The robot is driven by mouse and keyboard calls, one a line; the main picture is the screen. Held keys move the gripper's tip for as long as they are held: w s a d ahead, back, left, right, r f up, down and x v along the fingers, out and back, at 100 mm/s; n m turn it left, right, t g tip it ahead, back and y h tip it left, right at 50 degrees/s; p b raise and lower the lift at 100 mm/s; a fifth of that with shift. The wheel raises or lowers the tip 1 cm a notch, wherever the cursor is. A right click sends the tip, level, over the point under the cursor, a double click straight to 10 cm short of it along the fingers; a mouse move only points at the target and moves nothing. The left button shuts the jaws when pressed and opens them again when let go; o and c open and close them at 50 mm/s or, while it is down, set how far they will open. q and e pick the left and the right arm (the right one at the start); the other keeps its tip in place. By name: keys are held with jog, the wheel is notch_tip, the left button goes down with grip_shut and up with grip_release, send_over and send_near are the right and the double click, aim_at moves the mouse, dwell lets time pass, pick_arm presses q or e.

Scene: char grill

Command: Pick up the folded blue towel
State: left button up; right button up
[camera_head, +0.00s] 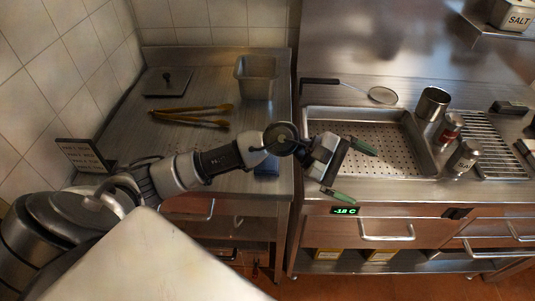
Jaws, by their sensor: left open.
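A small blue item, which looks like the folded blue towel (266,171), lies on the left steel counter near its front right corner. My left arm crosses over it and hides most of it. My left gripper (351,171) is open, with its two green-tipped fingers spread apart and nothing between them. It is to the right of the towel, over the front left part of the perforated pan, and apart from the towel. My right gripper is not in view.
Tongs (193,116), a metal container (256,77) and a flat lid (167,82) are on the left counter. A small sign (84,155) stands at its left edge. The perforated pan (425,160), a steel cup (433,103) and shakers (463,158) are at the right.

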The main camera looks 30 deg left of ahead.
pick_arm(q)
jog(key=w+a+f+m+y, duration=0.1)
jog(key=a+m+y, duration=0.1)
jog(key=a+y, duration=0.3)
jog(key=w+a+f+m+g+y, duration=0.1)
jog(key=a+y, duration=0.4)
jog(key=a, duration=0.6)
jog(key=w+a+f+m+g+y, duration=0.1)
jog(key=a+m+y, duration=0.3)
jog(key=a, duration=0.4)
jog(key=shift+w+a+f+m+y, duration=0.35)
jog(key=shift+w+f+y, duration=0.25)
jog(key=shift+w, duration=0.25)
jog(key=f, duration=0.1)
jog(key=f+p, duration=0.1)
jog(key=f, duration=0.2)
jog(key=shift+w+a+f, duration=0.1)
jog(key=shift+w+f, duration=0.1)
jog(key=shift+w, duration=0.05)
jog(key=shift+f+p, duration=0.65)
jog(key=shift+p, duration=0.05)
jog(key=f, duration=0.1)
jog(key=f+p, duration=0.1)
jog(key=f, duration=0.1)
jog(key=shift+w+f, duration=0.2)
jog(key=shift+f, duration=0.4)
jog(key=c, duration=1)
